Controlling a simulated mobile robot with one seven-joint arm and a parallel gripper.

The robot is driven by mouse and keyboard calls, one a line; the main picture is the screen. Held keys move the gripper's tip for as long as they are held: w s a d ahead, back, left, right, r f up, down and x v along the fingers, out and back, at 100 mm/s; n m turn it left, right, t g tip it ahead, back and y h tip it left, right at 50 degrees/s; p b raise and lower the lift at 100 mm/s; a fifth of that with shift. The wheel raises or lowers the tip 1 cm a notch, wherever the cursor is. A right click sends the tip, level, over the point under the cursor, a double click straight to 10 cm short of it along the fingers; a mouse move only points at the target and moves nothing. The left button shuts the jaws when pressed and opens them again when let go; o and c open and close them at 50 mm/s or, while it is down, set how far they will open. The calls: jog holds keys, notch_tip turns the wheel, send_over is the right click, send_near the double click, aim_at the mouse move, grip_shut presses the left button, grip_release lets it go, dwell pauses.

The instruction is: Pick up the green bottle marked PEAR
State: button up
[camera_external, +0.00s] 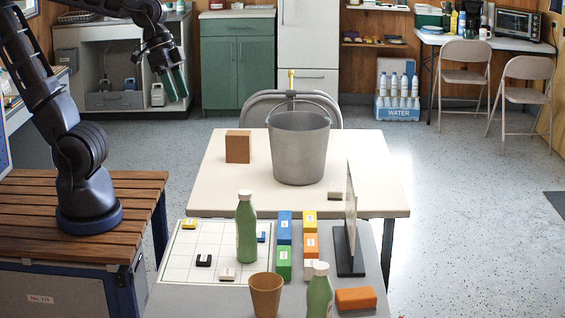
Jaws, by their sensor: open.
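Two green bottles with pale caps stand upright on the near grey table. One green bottle (246,230) stands on the right part of a white gridded board (206,238). The other green bottle (319,294) stands nearer the camera, and its lower part is cut off by the frame edge. I cannot read a label on either, so I cannot tell which is marked PEAR. My gripper (177,97) is open and empty, raised at the upper left, well above and apart from both bottles.
A brown cup (266,294) stands between the bottles. Coloured blocks (284,262), a thin upright panel (351,220) and an orange block (356,299) are to the right. A grey bucket (299,150) and brown box (238,146) stand on the white table (215,190) behind.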

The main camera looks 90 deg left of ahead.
jog(key=w+d+f+m+h, duration=0.2)
jog(key=w+d+h, duration=0.1)
jog(key=w+d, duration=0.55)
jog(key=m, duration=0.5)
send_near(319, 264)
jog(key=d+f, duration=0.1)
jog(key=f, duration=0.1)
jog(key=shift+t+y, duration=0.3)
jog(key=shift+d+x, duration=0.2)
jog(key=shift+x, duration=5.15)
jog(key=shift+w+r, duration=0.15)
grip_shut()
